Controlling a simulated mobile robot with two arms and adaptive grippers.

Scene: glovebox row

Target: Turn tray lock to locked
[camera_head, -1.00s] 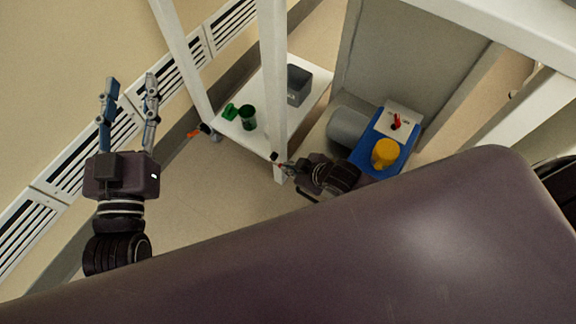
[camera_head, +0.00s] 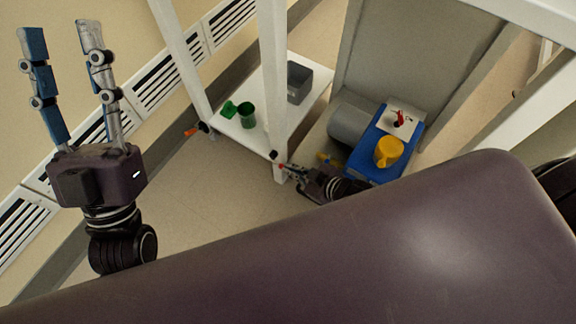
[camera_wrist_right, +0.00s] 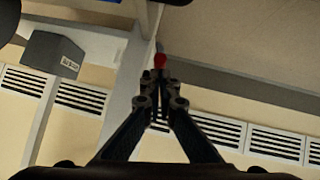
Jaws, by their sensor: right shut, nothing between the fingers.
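A red lever (camera_head: 398,118) stands on a white plate (camera_head: 408,129) with small dark marks, at the far end of a blue panel (camera_head: 375,151). I cannot tell for certain that this is the tray lock, nor read its marks. My right gripper (camera_head: 288,168) is left of the blue panel, near the white frame's leg, apart from the red lever. In the right wrist view its fingers (camera_wrist_right: 160,78) are together and empty, with a red-tipped part (camera_wrist_right: 160,61) just beyond them. My left gripper (camera_head: 60,28) is open and empty at upper left.
A yellow cup-like object (camera_head: 389,151) stands on the blue panel, beside a grey cylinder (camera_head: 352,119). A white shelf (camera_head: 263,118) holds a green container (camera_head: 246,114) and a grey bin (camera_head: 298,82). White posts (camera_head: 272,60) rise nearby; an orange handle (camera_head: 191,131) sits by the left one.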

